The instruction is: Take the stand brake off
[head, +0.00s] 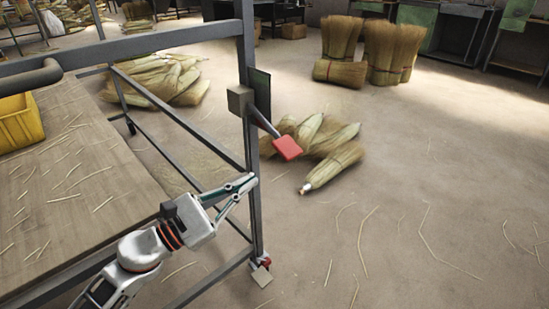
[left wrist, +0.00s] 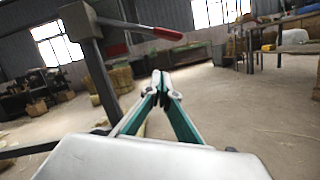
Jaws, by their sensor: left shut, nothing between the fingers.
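The stand (head: 248,60) is a dark metal frame with an upright post. A grey box (head: 240,100) on the post carries a lever with a red grip (head: 287,147), slanting down to the right. The same red grip shows in the left wrist view (left wrist: 167,33), above and apart from the fingers. At the post's foot is a small red part (head: 266,261) with a pale plate (head: 261,276). My left gripper (head: 251,181) is shut and empty, its tips close to the post below the box; contact cannot be told. My right gripper is out of view.
A wooden bench top (head: 75,190) with straw and a yellow crate (head: 18,122) lies at the left. Broom bundles (head: 325,150) lie on the floor behind the post. More bundles (head: 392,52) stand further back. The floor at the right is open, with scattered straw.

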